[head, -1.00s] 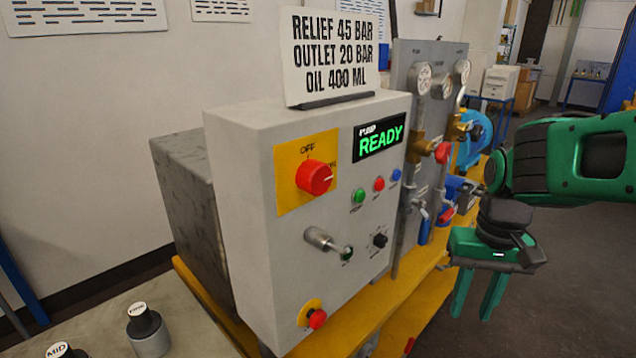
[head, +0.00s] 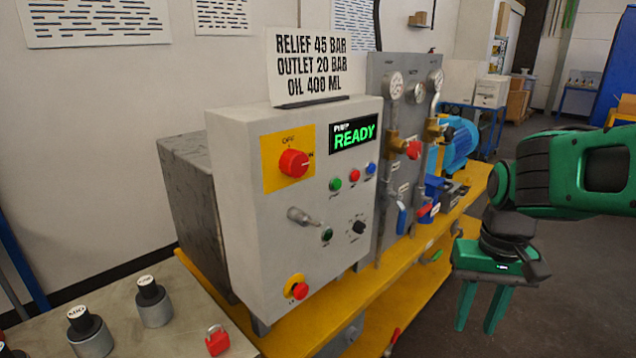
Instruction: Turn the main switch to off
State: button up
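The main switch (head: 294,163) is a red rotary knob on a yellow plate (head: 272,178), high on the front of the grey control cabinet (head: 262,215). The plate has OFF above the knob and ON at its right. The knob's white mark seems to point right, toward ON. My gripper (head: 478,326) hangs to the right of the cabinet with its two green fingers pointing down and apart. It is open and empty, well away from the switch.
A lit READY display (head: 353,138), coloured buttons, a metal lever (head: 303,217) and a red stop button (head: 299,291) share the cabinet front. Right of it stands a gauge panel (head: 380,85) with valves. A red padlock (head: 217,340) lies on the left bench. Floor at right is clear.

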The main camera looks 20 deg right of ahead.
aim_at(294, 163)
jog(key=u, duration=1.2)
jog(key=k, duration=1.5)
jog(key=z, duration=1.35)
jog(key=i, duration=1.05)
